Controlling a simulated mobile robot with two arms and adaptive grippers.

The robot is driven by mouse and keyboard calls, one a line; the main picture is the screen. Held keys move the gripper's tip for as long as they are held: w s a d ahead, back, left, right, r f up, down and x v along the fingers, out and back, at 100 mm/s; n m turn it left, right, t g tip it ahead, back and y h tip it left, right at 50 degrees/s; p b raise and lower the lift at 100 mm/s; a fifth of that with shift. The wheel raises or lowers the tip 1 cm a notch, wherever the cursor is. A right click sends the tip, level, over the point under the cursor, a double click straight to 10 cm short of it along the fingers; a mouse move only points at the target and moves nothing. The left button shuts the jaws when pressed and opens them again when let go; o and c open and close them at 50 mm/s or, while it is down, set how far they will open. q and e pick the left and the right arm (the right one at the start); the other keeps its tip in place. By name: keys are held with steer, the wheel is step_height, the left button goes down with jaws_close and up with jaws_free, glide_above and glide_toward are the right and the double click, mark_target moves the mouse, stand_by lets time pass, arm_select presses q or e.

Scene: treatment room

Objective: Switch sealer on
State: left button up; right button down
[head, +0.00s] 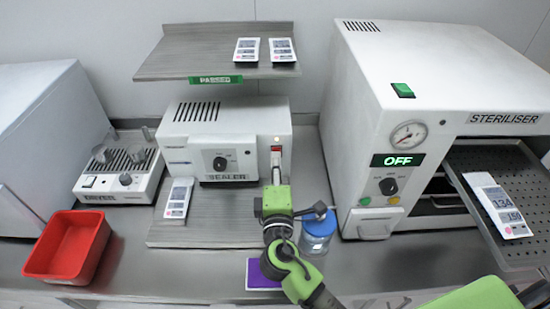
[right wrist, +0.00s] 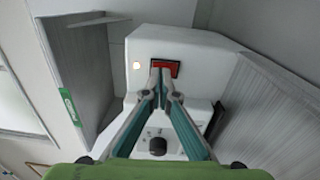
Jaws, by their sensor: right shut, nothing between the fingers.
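The sealer (head: 232,128) is a white box on the counter with a black dial and a "SEALER" label on its front. Its red rocker switch (head: 276,150) is at the right of the front, and it shows in the right wrist view (right wrist: 173,67). My left gripper is not in view.
A shelf (head: 180,58) with two pouches hangs above the sealer. A blue-lidded jar (head: 318,236) stands right of my right gripper, before the steriliser (head: 365,100), which reads "OFF". The dryer (head: 120,185) and a red bin (head: 45,245) are at left.

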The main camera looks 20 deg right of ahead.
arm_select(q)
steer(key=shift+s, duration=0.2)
arm_select(e)
steer(key=v, duration=0.7)
steer(key=shift+f, duration=0.3)
steer(key=shift+s+r, duration=0.1)
steer(key=shift+r, duration=0.1)
